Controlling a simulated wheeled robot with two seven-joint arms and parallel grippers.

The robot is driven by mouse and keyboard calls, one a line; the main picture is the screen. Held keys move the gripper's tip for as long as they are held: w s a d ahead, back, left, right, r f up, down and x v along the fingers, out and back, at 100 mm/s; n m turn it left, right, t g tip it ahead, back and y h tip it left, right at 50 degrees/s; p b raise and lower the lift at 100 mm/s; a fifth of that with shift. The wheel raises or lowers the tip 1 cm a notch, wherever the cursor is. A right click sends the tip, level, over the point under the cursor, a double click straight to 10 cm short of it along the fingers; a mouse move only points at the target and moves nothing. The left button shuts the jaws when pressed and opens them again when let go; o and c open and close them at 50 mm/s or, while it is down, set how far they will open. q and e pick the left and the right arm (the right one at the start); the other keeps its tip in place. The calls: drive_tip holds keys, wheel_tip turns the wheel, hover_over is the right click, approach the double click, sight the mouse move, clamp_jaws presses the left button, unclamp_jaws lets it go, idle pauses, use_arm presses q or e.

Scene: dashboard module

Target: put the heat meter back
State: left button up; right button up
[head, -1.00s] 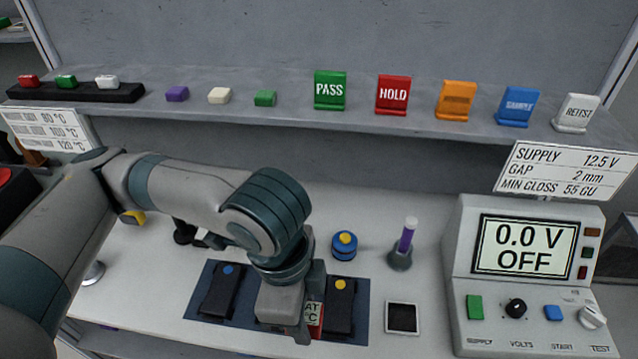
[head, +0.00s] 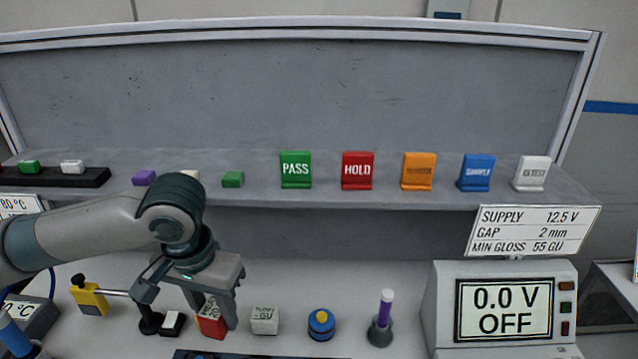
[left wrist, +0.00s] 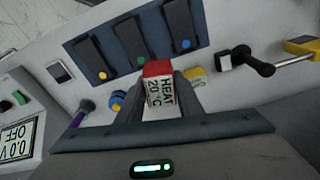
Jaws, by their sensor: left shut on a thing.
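The heat meter (head: 212,320) is a small block with a red part and a white face. In the left wrist view the heat meter (left wrist: 158,88) reads "HEAT 20 °C". My left gripper (head: 209,312) is shut on it, with a finger at each side, pointing down toward the back of the bench. I cannot tell whether the meter touches the bench top. A white block marked "GU" (head: 265,320) stands just right of it, and a black-and-white block (head: 172,323) is just left. My right gripper is not in view.
A black stand (head: 150,318) and a yellow device (head: 90,297) are to the left. A blue-yellow button (head: 321,324), a purple-topped holder (head: 381,320) and the supply unit (head: 505,310) are to the right. The shelf (head: 330,195) runs above. A blue mat (left wrist: 205,38) holds black devices.

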use_arm(q)
drive_tip(key=shift+w+a+r+n, duration=0.2)
drive_tip(key=shift+w+a+n, duration=0.3)
drive_tip(key=shift+a+n, duration=0.25)
drive_tip(key=shift+w+a+r+n, duration=0.2)
drive_tip(key=shift+w+a+n, duration=0.3)
drive_tip(key=shift+a+n, duration=0.2)
drive_tip(key=shift+d+r, duration=0.1)
idle(0.4)
idle(3.0)
